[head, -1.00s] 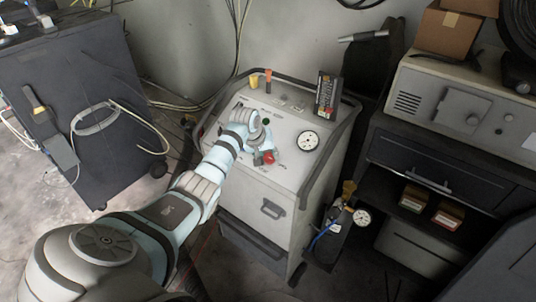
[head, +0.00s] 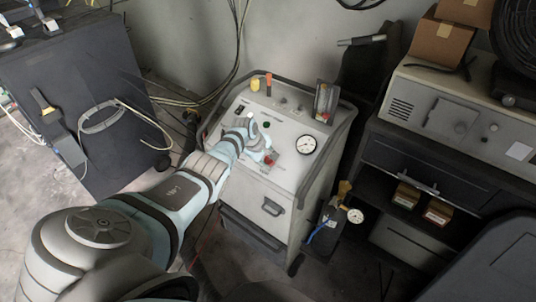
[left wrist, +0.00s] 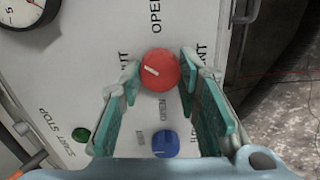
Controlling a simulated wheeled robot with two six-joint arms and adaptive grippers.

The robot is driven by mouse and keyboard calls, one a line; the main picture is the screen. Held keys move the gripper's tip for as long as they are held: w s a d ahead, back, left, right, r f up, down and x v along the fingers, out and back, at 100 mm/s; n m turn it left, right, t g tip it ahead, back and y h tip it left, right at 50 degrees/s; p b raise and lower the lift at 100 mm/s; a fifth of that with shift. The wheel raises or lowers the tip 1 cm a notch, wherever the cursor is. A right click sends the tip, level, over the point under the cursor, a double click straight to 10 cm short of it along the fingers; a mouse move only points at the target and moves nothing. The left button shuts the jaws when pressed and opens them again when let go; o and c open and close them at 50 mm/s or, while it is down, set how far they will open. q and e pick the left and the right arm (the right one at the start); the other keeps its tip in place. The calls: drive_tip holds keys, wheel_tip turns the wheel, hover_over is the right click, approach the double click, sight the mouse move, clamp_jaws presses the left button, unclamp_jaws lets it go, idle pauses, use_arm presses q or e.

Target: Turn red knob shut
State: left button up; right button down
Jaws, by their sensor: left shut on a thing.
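The red knob (left wrist: 160,69) is on the panel of the grey cart, with a short white pointer line on its face. In the left wrist view that line slants from upper left to lower right. My left gripper (left wrist: 160,72) is shut on the knob, with a teal finger at each side. In the head view the left gripper (head: 262,152) is over the panel and partly hides the red knob (head: 269,161). The word OPEN stands above the knob in the wrist view; labels at its sides are partly covered by the fingers. My right gripper is not in view.
A blue knob (left wrist: 165,143) sits close to the red one, between the fingers' lower parts. A green button (left wrist: 81,134) and a round gauge (head: 307,144) are on the same panel. A dark cabinet (head: 80,95) stands left and a workbench (head: 430,165) right.

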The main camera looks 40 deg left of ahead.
use_arm(q)
drive_tip(key=n+p, duration=0.1)
drive_tip(key=n, duration=0.2)
drive_tip(key=shift+r+n, duration=0.1)
drive_tip(key=shift+n, duration=0.3)
drive_tip(key=shift+n+p, duration=0.3)
drive_tip(key=shift+n, duration=1.5)
drive_tip(key=shift+s, duration=0.1)
drive_tip(key=o, duration=1.1)
drive_tip(key=shift+o, duration=0.2)
drive_tip(key=shift+a, duration=0.1)
